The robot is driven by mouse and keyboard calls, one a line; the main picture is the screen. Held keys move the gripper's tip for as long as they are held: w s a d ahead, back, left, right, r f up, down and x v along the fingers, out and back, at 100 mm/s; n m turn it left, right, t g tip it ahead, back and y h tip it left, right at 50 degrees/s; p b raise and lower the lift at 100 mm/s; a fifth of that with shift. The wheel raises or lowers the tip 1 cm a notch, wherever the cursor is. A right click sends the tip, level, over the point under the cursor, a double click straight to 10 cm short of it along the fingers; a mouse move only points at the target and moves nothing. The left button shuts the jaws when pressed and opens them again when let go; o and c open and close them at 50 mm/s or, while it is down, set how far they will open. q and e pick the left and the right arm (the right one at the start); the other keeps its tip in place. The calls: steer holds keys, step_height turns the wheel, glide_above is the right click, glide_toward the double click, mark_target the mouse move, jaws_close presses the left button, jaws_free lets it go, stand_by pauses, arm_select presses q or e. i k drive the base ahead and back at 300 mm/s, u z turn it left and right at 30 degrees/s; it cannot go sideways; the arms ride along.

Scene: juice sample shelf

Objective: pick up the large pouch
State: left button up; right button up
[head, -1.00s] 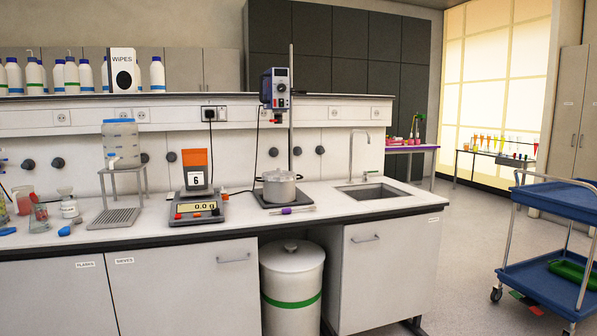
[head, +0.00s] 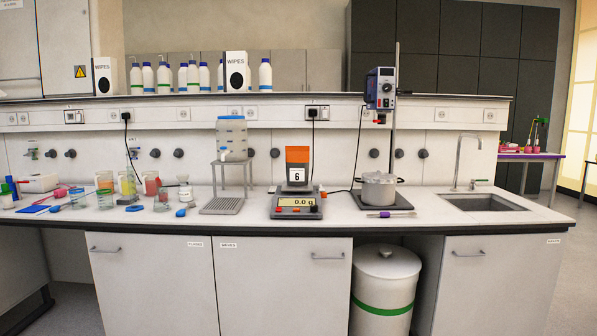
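An orange item (head: 297,155) with a white label reading 6 stands upright on the balance (head: 297,204) on the lab bench. It may be a pouch, but I cannot tell whether it is the large pouch. No other thing in the head view is clearly a pouch. The balance display reads 0.0 g. Neither of my grippers shows in the head view.
The bench (head: 340,218) carries a clear tank on a stand (head: 231,135), a pot (head: 379,188) under a stirrer (head: 381,88), a sink (head: 480,202) and several beakers at left. Bottles and wipes boxes (head: 236,72) stand on the shelf. A white bin (head: 386,280) is under the bench.

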mark_target(297, 158)
steer(key=u, duration=0.7)
steer(key=i, duration=2.45)
steer(key=z, duration=0.7)
